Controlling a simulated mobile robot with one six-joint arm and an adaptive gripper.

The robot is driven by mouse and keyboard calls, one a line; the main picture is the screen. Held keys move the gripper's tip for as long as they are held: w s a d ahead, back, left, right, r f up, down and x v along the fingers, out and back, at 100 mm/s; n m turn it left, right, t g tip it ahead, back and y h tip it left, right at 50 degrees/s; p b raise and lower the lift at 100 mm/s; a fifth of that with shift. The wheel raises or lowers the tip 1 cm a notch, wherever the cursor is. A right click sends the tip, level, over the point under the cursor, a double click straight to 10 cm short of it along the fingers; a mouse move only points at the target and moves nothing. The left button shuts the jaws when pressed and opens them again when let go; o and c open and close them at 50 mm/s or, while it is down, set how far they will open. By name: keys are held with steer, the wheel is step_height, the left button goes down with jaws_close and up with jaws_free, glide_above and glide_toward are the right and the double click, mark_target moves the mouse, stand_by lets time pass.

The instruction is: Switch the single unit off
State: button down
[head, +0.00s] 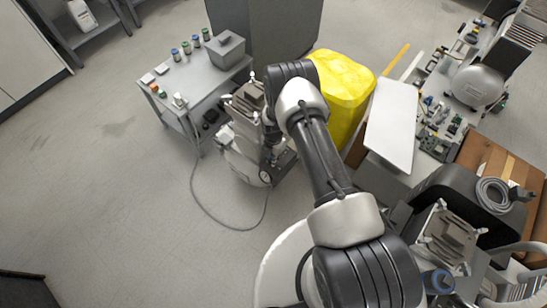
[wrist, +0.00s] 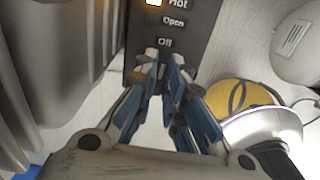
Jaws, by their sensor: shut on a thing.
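The single unit (head: 243,160) stands on the floor beside a small grey table in the head view, partly hidden by my arm. In the wrist view its dark control panel (wrist: 135,20) carries the labels Hot, Open and Off, top to bottom. A lamp (wrist: 153,3) beside Hot glows orange-white. My gripper (wrist: 164,62) is at the panel just below the Off label, its blue-padded fingers close together on what looks like a small switch. The fingertips mostly hide the switch, so I cannot tell its position. In the head view the gripper is hard to make out against the unit.
The grey table (head: 188,98) holds small jars and a grey box. A yellow-covered block (head: 343,85) stands behind my arm. A grey cable (head: 208,212) loops over the floor from the unit. Another machine (head: 447,238) stands at the right. The left floor is clear.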

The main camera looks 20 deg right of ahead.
steer(key=shift+n, duration=0.3)
steer(key=c, duration=1.7)
jaws_free()
steer(key=shift+o, duration=0.2)
steer(key=shift+r, duration=0.1)
step_height(320, 180, up, 12)
